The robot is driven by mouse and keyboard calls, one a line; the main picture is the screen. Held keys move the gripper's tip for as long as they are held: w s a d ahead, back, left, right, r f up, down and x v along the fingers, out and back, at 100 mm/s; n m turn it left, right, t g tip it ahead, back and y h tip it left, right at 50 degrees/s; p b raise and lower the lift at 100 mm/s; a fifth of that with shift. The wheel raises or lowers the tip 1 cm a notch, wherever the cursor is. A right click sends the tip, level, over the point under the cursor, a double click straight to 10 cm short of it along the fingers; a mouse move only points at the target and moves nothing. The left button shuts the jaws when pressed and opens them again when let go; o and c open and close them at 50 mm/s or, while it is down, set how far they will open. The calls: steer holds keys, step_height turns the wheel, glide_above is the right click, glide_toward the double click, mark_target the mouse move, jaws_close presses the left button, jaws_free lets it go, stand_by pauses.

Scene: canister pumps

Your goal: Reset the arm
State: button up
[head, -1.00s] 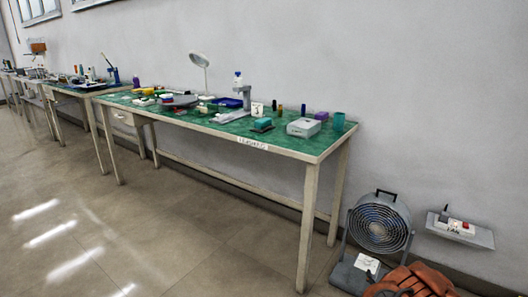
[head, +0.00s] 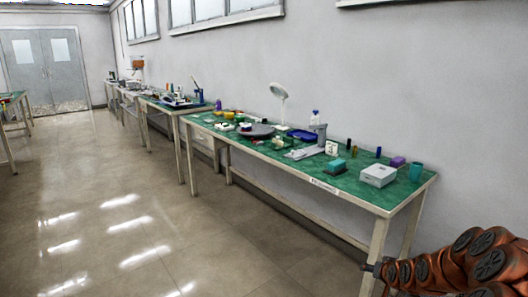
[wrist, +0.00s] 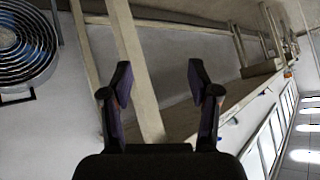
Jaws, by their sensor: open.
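My gripper (wrist: 160,85) is in the wrist view with its two dark fingers apart and nothing between them. Behind the fingers, the wrist view shows a pale table leg (wrist: 137,75) and the table's underside, apart from the gripper. In the head view, my orange-brown arm (head: 465,265) reaches in at the lower right, beside the near end of the green-topped workbench (head: 395,195). The gripper's fingers cannot be made out in the head view.
A fan (wrist: 25,45) stands at the wrist view's left. More benches run along the wall towards grey double doors (head: 45,68). The floor (head: 110,220) at left is clear.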

steer(key=s+a+r+n+g+y+p, duration=0.15)
steer(key=s+a+r+p, duration=0.25)
steer(key=s+a+r, duration=0.4)
steer(key=s+a+r+n+g+p, duration=0.25)
steer(key=s+a+r, duration=0.4)
steer(key=r, duration=0.45)
steer(key=s+a+r+g+p, duration=0.1)
steer(key=s+r, duration=0.4)
steer(key=s, duration=0.6)
steer(key=s+a+r+g+h+p, duration=0.1)
steer(key=s+r+g+p, duration=0.3)
steer(key=s, duration=0.8)
steer(key=s+a+r+g+p, duration=0.2)
steer(key=s+r+p, duration=0.3)
steer(key=s, duration=0.7)
step_height(320, 180, up, 3)
steer(key=shift+a+f+g+h+p, duration=0.15)
steer(key=shift+a+g+h+p, duration=0.2)
steer(key=shift+a+p, duration=0.1)
